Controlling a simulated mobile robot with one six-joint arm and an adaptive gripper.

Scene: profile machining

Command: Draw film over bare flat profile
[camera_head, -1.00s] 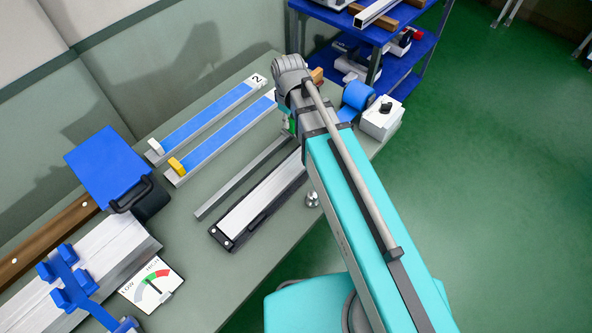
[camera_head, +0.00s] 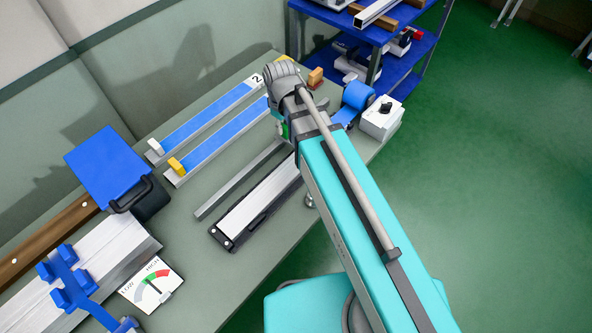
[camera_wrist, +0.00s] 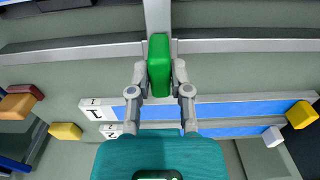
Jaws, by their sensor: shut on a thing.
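My gripper (camera_wrist: 160,78) is shut on a green block (camera_wrist: 160,62), above the table; a bit of green also shows beside the wrist in the head view (camera_head: 285,130). Below it in the wrist view runs a thin grey bar (camera_wrist: 235,45), which also lies bare on the table in the head view (camera_head: 240,181). Beside it, a wide bare silver flat profile (camera_head: 258,205) lies in a black holder. A blue film roll (camera_head: 357,96) stands at the right, beyond my arm. Whether the block touches anything is unclear.
Two profiles with blue faces (camera_head: 208,117) (camera_head: 222,140) lie parallel, with white and yellow end blocks. A white box with a knob (camera_head: 381,118) stands near the right table edge. A blue-topped case (camera_head: 107,168) and a gauge card (camera_head: 151,284) are at left.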

